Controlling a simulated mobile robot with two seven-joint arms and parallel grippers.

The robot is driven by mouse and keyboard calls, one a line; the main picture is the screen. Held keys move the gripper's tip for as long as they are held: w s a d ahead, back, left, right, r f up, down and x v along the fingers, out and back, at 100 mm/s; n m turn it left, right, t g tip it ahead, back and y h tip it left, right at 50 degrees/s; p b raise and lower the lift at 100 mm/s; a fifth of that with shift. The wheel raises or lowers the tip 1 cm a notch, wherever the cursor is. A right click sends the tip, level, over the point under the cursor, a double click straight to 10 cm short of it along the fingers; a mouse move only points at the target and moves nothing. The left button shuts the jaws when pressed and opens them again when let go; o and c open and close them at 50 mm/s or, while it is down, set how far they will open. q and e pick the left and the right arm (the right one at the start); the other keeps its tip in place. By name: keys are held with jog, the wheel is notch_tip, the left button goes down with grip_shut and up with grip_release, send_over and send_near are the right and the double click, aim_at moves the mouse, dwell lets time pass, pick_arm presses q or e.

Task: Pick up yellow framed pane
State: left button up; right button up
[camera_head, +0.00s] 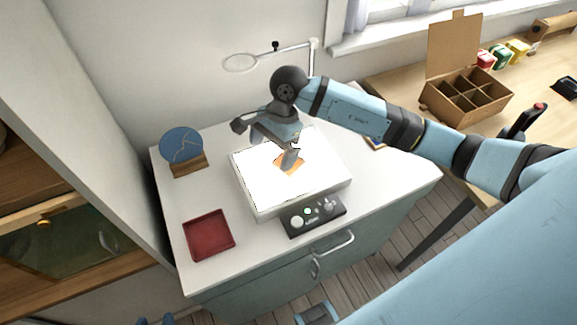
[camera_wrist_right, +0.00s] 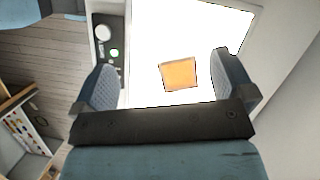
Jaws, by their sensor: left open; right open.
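The pane (camera_head: 284,168) is a small yellow-orange square with a thin dark edge, lying flat on the bright white light panel (camera_head: 262,208). In the right wrist view the pane (camera_wrist_right: 180,74) lies between and beyond my right fingers, apart from both. My right gripper (camera_head: 291,158) points down over the panel and hides part of the pane in the head view. It is open and empty, as the right wrist view (camera_wrist_right: 166,78) shows. Only the blue tips of my left gripper (camera_head: 155,320) show at the bottom edge of the head view, apart and empty.
A control box (camera_head: 313,214) with knobs sits before the panel. A red tray (camera_head: 208,236) is at front left, a blue disc (camera_head: 181,145) on a wooden stand behind it. A ring on an arm (camera_head: 240,63) stands at the back. A cardboard divider box (camera_head: 466,100) is on the right table.

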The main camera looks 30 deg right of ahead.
jog(key=w+d+r+t+h, duration=0.1)
jog(key=w+d+h, duration=0.25)
jog(key=d, duration=0.25)
jog(key=shift+n, duration=0.4)
jog(key=f, duration=0.7)
jog(key=shift+s+f, duration=0.2)
jog(key=shift+s, duration=0.05)
jog(key=shift+w+f+p, duration=0.15)
jog(key=shift+f+p, duration=0.25)
jog(key=shift+f, duration=1)
jog(key=shift+w+f+p, duration=0.1)
jog(key=shift+f+p, duration=0.3)
jog(key=shift+f, duration=1)
jog(key=c, duration=1)
